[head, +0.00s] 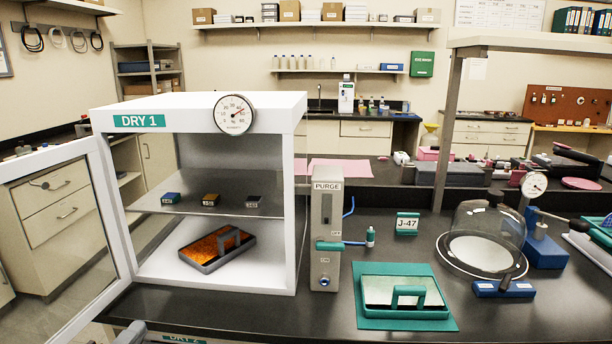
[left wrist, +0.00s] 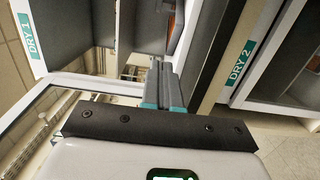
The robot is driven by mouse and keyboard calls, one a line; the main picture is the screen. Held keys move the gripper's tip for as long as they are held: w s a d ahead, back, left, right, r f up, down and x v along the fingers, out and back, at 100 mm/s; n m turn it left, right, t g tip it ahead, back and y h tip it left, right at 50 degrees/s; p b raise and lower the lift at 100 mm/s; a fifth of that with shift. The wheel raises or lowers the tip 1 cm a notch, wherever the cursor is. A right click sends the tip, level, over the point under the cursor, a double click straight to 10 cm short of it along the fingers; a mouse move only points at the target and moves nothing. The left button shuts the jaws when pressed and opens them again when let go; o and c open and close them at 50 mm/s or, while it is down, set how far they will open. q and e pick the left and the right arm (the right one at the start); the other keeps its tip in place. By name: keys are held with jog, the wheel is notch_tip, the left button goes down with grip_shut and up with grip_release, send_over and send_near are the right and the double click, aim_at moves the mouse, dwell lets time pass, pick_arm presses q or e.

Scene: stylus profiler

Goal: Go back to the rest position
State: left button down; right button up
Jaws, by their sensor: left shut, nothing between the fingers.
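My left gripper (head: 131,334) shows only in part at the bottom left edge of the head view, below the front of the DRY 1 cabinet (head: 206,101). In the left wrist view its two grey fingers (left wrist: 164,85) with teal bases lie together, shut and empty. They point toward the cabinet front and touch nothing that I can make out. The DRY 1 door (head: 108,200) stands open to the left. My right gripper is in neither view.
A grey tray with an orange plate (head: 216,248) lies on the cabinet floor. A DRY 2 cabinet (left wrist: 240,65) is below.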

pick_arm(q)
jog(key=s+d+f+m+g+h+p, duration=0.15)
jog(key=d+f+g, duration=0.25)
jog(key=d+f, duration=0.55)
jog(key=s+d+f+g+p, duration=0.2)
jog(key=d+f+g, duration=0.3)
jog(key=f, duration=0.7)
pick_arm(e)
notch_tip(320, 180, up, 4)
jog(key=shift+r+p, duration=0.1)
jog(key=shift+p, duration=0.2)
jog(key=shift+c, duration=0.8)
pick_arm(q)
jog(key=s+d+f+m+g, duration=0.2)
jog(key=s+f+m+g, duration=0.2)
jog(key=s, duration=0.5)
jog(key=s+d+f+m+g, duration=0.2)
jog(key=s+f+m+g, duration=0.2)
jog(key=s+f+m, duration=0.4)
jog(key=shift+s+y, duration=0.45)
jog(key=shift+s, duration=0.65)
